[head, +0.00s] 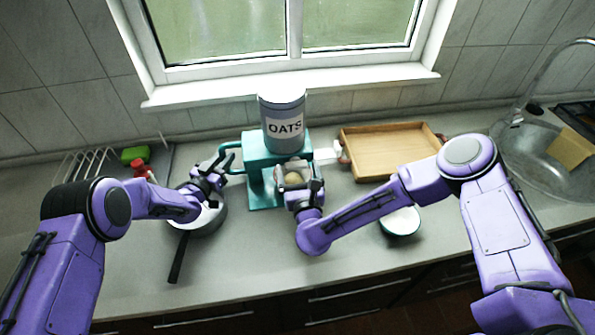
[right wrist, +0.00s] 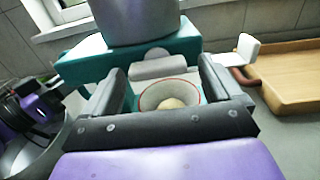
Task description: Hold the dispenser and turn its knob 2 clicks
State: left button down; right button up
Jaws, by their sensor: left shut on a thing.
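The teal dispenser (head: 262,193) stands on the counter with a grey canister labelled OATS (head: 284,125) on top. A teal loop handle (head: 228,147) sticks out of its left side. My left gripper (head: 222,168) is shut on this handle. My right gripper (head: 298,172) is at the dispenser's front, its fingers spread apart. In the right wrist view, the pale grey knob (right wrist: 158,66) lies just beyond and between the fingertips. I cannot tell if they touch it. A red-rimmed bowl (right wrist: 170,92) with a small pale heap sits below, between the fingers.
A pan (head: 207,222) with a black handle stands under my left forearm. A wooden tray (head: 390,176) lies right of the dispenser. A white bowl (head: 400,222) is below my right forearm. The sink (head: 540,170) is far right. The front counter is mostly clear.

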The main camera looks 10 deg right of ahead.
jog(key=s, duration=1.2)
jog(key=shift+a, duration=0.1)
pick_arm(q)
jog(key=c, duration=0.8)
grip_release()
jog(key=v, duration=0.7)
jog(key=r, duration=0.6)
jog(key=shift+s+a, duration=0.15)
jog(key=shift+s, duration=0.1)
